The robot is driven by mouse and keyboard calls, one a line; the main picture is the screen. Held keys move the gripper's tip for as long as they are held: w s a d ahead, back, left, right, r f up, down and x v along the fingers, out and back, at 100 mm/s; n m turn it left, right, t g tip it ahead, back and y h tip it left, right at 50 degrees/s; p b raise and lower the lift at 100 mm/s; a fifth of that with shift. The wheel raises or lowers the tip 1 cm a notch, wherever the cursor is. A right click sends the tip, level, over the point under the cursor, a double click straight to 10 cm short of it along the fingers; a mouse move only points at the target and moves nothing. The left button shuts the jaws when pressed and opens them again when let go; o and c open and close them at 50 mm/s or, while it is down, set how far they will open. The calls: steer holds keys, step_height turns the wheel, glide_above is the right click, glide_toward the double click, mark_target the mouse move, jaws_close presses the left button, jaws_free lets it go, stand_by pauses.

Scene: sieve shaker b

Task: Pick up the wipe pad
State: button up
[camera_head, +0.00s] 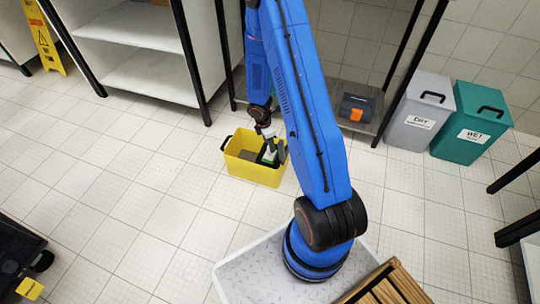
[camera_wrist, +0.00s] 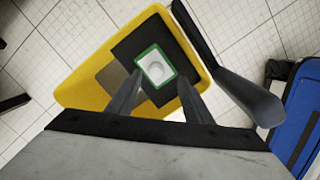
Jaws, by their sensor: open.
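A yellow bin (camera_head: 255,172) stands on the floor and also shows below my gripper in the wrist view (camera_wrist: 82,85). I cannot tell for certain which one is the wipe pad. My gripper (camera_wrist: 159,78) is open, its fingers either side of the green-edged piece in the picture; contact cannot be judged. In the head view my gripper (camera_head: 270,145) is at the bin, partly covering its contents.
A black handle (camera_wrist: 240,92) passes close to the right finger. Behind the bin stand a shelf (camera_head: 150,25), and a rack with a dark case (camera_head: 357,108). Grey DRY (camera_head: 418,115) and green WET (camera_head: 470,125) bins stand right.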

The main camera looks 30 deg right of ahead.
mark_target(269, 158)
steer(key=shift+w+d+f, duration=0.1)
steer(key=shift+d+f, duration=0.05)
steer(key=shift+f, duration=0.5)
steer(key=shift+w+d+f, duration=0.1)
steer(key=shift+d+f, duration=0.05)
steer(key=shift+f, duration=0.55)
steer(key=shift+w+d+f, duration=0.1)
steer(key=shift+d+f, duration=0.05)
steer(key=shift+f, duration=0.5)
steer(key=shift+d+f, duration=0.1)
steer(key=shift+f, duration=0.7)
jaws_close()
